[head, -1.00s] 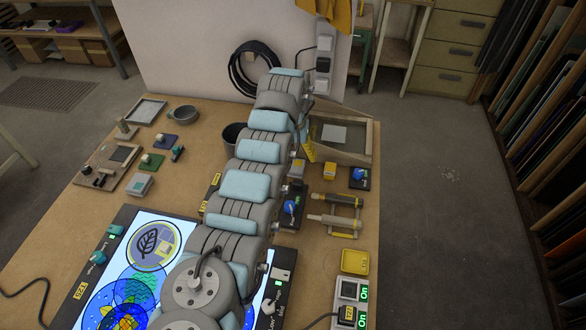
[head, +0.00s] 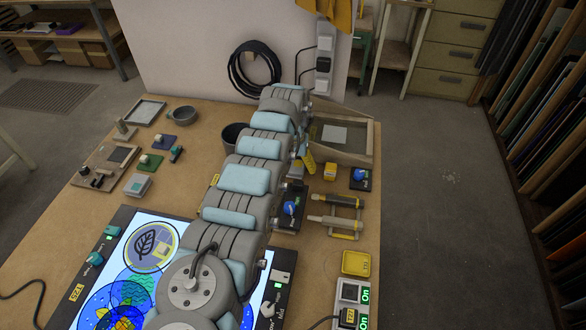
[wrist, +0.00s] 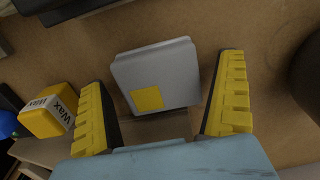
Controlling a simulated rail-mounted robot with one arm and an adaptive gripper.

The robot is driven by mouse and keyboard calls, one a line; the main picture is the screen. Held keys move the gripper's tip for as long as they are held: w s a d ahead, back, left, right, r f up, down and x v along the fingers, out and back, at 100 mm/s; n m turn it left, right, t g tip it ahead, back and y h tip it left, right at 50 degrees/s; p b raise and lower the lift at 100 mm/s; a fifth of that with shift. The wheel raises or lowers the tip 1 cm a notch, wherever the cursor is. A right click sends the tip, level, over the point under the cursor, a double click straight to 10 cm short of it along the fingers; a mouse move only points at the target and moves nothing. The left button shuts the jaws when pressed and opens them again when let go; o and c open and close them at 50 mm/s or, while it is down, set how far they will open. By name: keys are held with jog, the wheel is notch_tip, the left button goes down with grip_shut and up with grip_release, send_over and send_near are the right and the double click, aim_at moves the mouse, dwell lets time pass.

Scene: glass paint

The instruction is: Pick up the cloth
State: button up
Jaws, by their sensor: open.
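My gripper (wrist: 161,78) is open, with one yellow-ridged finger on each side of the pad and bare gaps between. Nothing is held. A yellow-orange cloth (head: 331,14) hangs over the top of the white panel at the back.
A yellow wax block (wrist: 50,116) stands left of my gripper in the wrist view. A dark round thing (wrist: 308,75) is at right. In the head view, a framed tray (head: 358,139), blue-topped tool (head: 358,175) and glowing light panel (head: 112,270) surround my arm.

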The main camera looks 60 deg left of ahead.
aim_at(293, 165)
jog(key=c, duration=1.2)
jog(key=shift+o, duration=0.2)
notch_tip(293, 165, up, 4)
jog(key=shift+f+p, duration=0.2)
jog(key=shift+p, duration=0.3)
jog(key=shift+s+d+r, duration=0.1)
jog(key=shift+s+r, duration=0.45)
jog(key=shift+s, duration=0.15)
jog(key=shift+s+d+r+p, duration=0.1)
jog(key=shift+s+r+p, duration=0.35)
jog(key=shift+s+r, duration=0.5)
jog(key=s+d+r+p, duration=0.1)
jog(key=s+r+p, duration=0.3)
jog(key=s, duration=0.6)
jog(key=shift+s+d+r+p, duration=0.3)
jog(key=shift+r+p, duration=0.1)
jog(key=shift+r, duration=0.8)
